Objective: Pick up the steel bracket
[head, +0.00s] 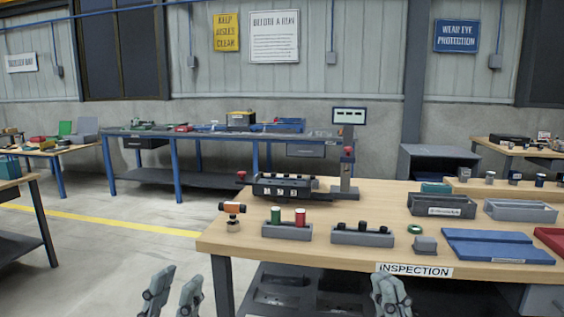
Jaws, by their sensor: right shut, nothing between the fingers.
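I cannot make out a steel bracket with certainty. A small grey metal-looking piece (425,245) stands on the wooden inspection table (345,260) near its front edge, left of a blue tray; its exact shape is too small to tell. My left gripper (174,285) is at the bottom left, in front of the table's left end, with its two fingers apart and nothing visible between them. My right gripper (390,292) is at the bottom, in front of the table's front edge and below left of the grey piece. Its fingers are together and hold nothing.
Behind are grey bins (442,206). The blue tray (497,247) lies close on the right.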

